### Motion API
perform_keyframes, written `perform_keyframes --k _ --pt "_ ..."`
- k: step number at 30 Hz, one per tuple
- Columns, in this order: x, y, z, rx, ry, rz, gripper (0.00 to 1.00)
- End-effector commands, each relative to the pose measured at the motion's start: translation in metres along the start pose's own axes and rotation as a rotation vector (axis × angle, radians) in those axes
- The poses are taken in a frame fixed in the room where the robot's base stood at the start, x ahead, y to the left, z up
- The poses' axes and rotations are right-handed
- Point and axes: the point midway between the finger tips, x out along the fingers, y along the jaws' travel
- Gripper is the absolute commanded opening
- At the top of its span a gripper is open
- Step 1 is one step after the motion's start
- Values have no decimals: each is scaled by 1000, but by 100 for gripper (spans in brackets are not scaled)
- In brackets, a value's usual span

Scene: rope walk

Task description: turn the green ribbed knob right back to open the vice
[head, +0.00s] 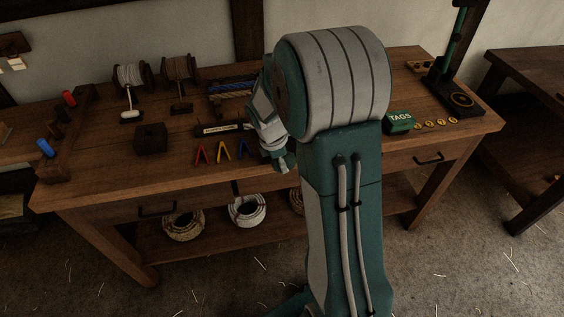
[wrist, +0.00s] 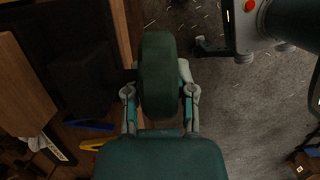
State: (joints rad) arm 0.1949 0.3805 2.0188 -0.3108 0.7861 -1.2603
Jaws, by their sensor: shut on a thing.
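The dark green knob (wrist: 158,72) is in the middle of the wrist view, seen edge-on at the front edge of the bench. My gripper (wrist: 159,92) has one finger on each side of it and is shut on it. Its ribs are too dark to make out. A dark block, perhaps part of the vice, (wrist: 78,78) lies left of the knob; how far the vice's jaws are apart cannot be told. In the head view my gripper (head: 284,162) is at the bench's front edge, and my arm hides the knob and most of the vice.
Red (head: 200,153), yellow (head: 222,151) and blue (head: 243,149) tools lie on the bench (head: 110,165), left of my gripper. A dark block (head: 150,137) and spools (head: 133,77) stand further left. A green TAGS box (head: 399,121) is right of my arm. Rope coils (head: 247,208) sit below.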

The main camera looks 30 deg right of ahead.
Motion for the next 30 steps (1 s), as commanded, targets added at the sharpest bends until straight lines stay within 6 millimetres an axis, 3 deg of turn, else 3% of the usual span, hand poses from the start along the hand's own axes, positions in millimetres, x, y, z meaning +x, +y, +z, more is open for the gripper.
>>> perform_keyframes --k 30 --pt "6 2 -1 -4 -959 6 0"
